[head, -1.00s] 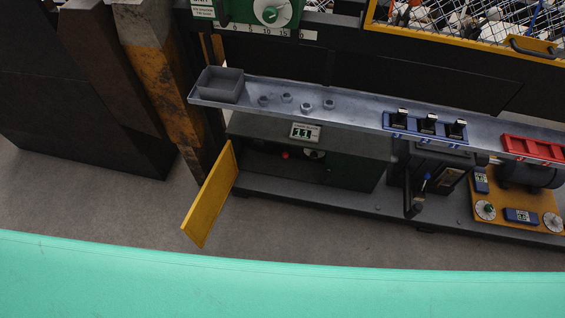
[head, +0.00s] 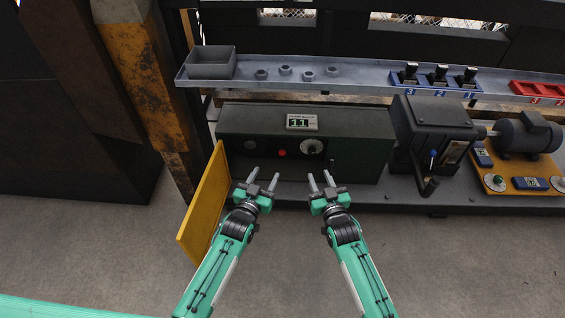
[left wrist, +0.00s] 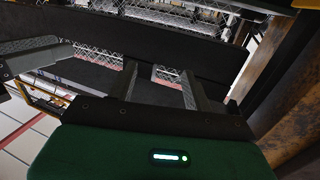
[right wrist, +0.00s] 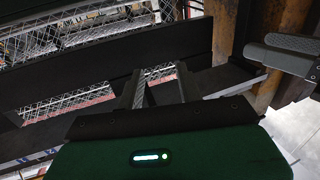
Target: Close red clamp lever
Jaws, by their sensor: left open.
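I cannot make out a red clamp lever in any view. The red things I see in the head view are a small red button (head: 282,153) on the dark control box (head: 240,125) and a red rack (head: 540,90) at the right end of the shelf. My left gripper (head: 264,178) is open and empty in front of the box, beside the yellow panel (head: 203,205). My right gripper (head: 320,178) is open and empty, in front of the box to the right. Both wrist views show spread fingers with nothing between them.
A grey shelf (head: 360,84) above the box carries a grey bin (head: 211,64), several small cups and a blue rack (head: 435,90) with black pieces. A black machine (head: 435,125) and a motor (head: 528,135) stand right. Rusty posts (head: 145,80) stand left. Floor in front is clear.

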